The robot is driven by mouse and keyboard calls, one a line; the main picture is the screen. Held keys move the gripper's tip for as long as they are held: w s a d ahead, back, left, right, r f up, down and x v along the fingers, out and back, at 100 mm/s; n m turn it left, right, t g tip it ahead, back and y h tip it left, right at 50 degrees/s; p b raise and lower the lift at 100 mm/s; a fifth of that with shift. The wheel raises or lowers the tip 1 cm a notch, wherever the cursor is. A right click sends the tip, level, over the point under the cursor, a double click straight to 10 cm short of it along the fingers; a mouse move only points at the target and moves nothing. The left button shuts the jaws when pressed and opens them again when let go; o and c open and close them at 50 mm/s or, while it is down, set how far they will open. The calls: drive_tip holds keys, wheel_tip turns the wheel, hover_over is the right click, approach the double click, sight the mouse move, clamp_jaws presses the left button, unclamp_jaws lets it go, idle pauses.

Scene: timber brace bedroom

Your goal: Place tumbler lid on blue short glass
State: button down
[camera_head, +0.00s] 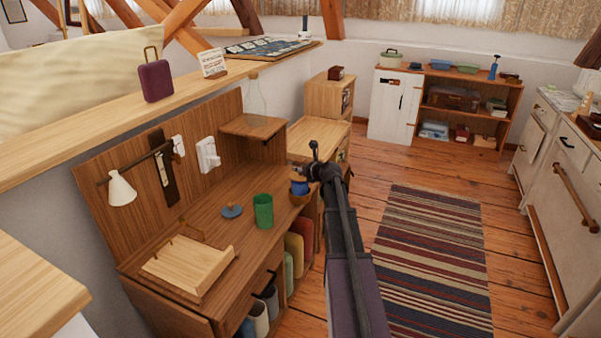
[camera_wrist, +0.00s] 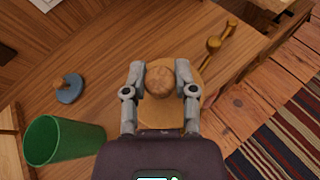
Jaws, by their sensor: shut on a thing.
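My gripper (camera_head: 304,176) is over the right part of the wooden desk. In the wrist view its fingers (camera_wrist: 160,87) are shut on a round brown knob (camera_wrist: 160,79). A tan disc (camera_wrist: 181,72) shows below the knob; I cannot tell whether they are one piece. In the head view a small blue thing (camera_head: 300,188), perhaps the blue short glass, shows just under the gripper, above a tan-orange thing (camera_head: 300,199). Contact there is unclear. A blue-grey lid with a brown knob (camera_head: 232,210) lies on the desk, also in the wrist view (camera_wrist: 69,92).
A green tumbler (camera_head: 263,211) stands between that lid and my gripper. A wooden tray (camera_head: 190,263) is at the desk's left. A golden utensil (camera_wrist: 222,43) lies beyond the disc. The desk's right edge is close; a striped rug (camera_head: 430,255) covers the floor beyond.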

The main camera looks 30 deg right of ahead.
drive_tip(key=shift+f+b, duration=0.6)
idle(0.3)
drive_tip(key=shift+c, duration=2)
unclamp_jaws()
drive_tip(key=shift+r, duration=0.25)
drive_tip(key=shift+r+p, duration=0.45)
drive_tip(key=shift+p, duration=0.25)
drive_tip(key=p+v, duration=0.4)
drive_tip(key=v, duration=0.8)
